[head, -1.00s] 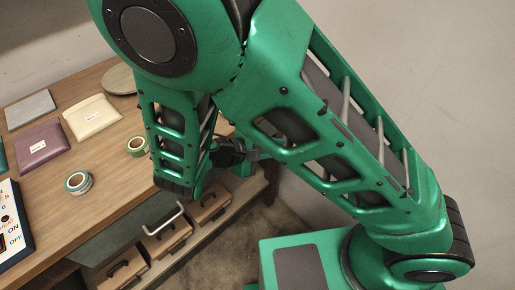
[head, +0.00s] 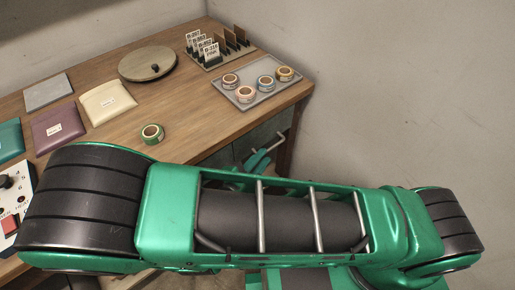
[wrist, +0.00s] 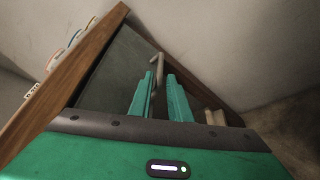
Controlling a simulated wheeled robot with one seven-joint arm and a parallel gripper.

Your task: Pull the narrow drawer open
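A dark grey-green drawer front (wrist: 112,72) lies under the wooden tabletop in the wrist view; a part of it also shows below the table edge in the head view (head: 269,130). A pale metal bar handle (wrist: 158,62) stands out from it, seen in the head view too (head: 278,144). My gripper (wrist: 159,76) is open, its two teal fingers pointing at the handle. The bar shows in the gap between the fingertips; I cannot tell whether they touch it. In the head view my gripper (head: 258,160) is partly hidden behind my arm. The drawer's outline is mostly hidden.
The wooden table (head: 205,100) carries a tray (head: 240,98) with several tape rolls, a green tape roll (head: 152,134), a round turntable (head: 147,63), card holders (head: 212,45) and pouches (head: 107,100). A wall stands close on the right.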

